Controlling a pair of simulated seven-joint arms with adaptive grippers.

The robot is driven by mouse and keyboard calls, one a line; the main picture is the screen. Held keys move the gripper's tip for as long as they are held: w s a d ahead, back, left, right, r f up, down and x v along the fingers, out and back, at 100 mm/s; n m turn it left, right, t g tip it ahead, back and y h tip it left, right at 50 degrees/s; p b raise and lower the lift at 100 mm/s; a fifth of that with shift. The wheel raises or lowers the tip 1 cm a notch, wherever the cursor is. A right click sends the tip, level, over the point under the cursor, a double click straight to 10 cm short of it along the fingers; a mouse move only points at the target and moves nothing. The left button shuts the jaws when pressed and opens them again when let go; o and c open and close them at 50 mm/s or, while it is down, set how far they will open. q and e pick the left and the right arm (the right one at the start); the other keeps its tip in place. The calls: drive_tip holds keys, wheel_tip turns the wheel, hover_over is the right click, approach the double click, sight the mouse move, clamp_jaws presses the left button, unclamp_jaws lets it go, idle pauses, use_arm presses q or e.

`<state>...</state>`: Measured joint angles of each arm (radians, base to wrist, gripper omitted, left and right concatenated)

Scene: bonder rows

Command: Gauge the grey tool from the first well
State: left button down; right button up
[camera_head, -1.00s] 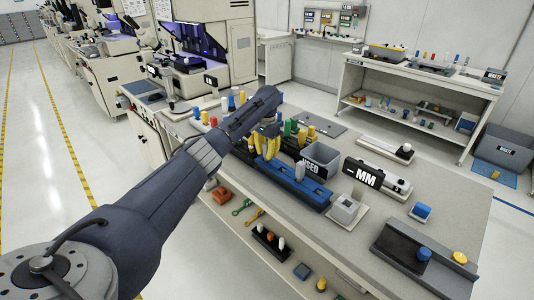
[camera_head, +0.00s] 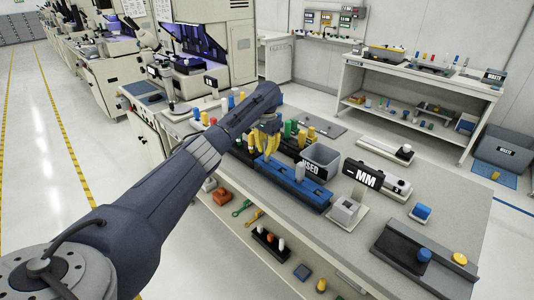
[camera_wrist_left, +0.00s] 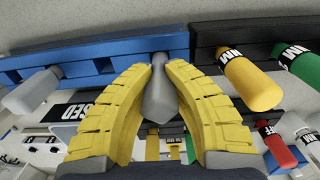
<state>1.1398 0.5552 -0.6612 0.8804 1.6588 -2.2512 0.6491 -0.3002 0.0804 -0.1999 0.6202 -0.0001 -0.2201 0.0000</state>
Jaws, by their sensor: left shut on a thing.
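My left gripper (camera_head: 268,142) has yellow fingers and is over the left part of the blue rack (camera_head: 295,188). In the left wrist view its fingers (camera_wrist_left: 158,72) are closed around a grey tool (camera_wrist_left: 158,98). The tool's far end is at the blue rack (camera_wrist_left: 105,58); I cannot tell whether it is still in a well. A second grey tool (camera_wrist_left: 35,92) stands in the rack, and it also shows in the head view (camera_head: 299,171). The MM readout (camera_head: 363,173) stands behind a small grey gauge block (camera_head: 345,210). My right gripper is not in view.
A grey bin marked USED (camera_head: 320,161) stands just behind the blue rack. A dark rack with yellow (camera_wrist_left: 250,82) and green tools is close beside my fingers. A dark tray (camera_head: 415,250) lies at the bench's right end.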

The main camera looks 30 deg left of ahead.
sight(267, 140)
use_arm(q)
drive_tip(key=shift+r, duration=3.15)
drive_tip(key=shift+r, duration=0.1)
drive_tip(key=w+d+r+n, duration=0.1)
drive_tip(key=w+d+r, duration=0.2)
drive_tip(key=d+r, duration=0.75)
drive_tip(key=s+d+f+n, duration=0.1)
drive_tip(key=s+d, duration=0.3)
drive_tip(key=d, duration=0.6)
drive_tip(key=s+d+f, duration=0.1)
drive_tip(key=s+d, duration=0.4)
drive_tip(key=d, duration=0.5)
drive_tip(key=s+d+f, duration=0.4)
drive_tip(key=s+f, duration=0.2)
drive_tip(key=s, duration=0.5)
drive_tip(key=s+d+f, duration=0.4)
drive_tip(key=s+f, duration=0.2)
drive_tip(key=s, duration=0.6)
drive_tip(key=shift+f+n, duration=0.3)
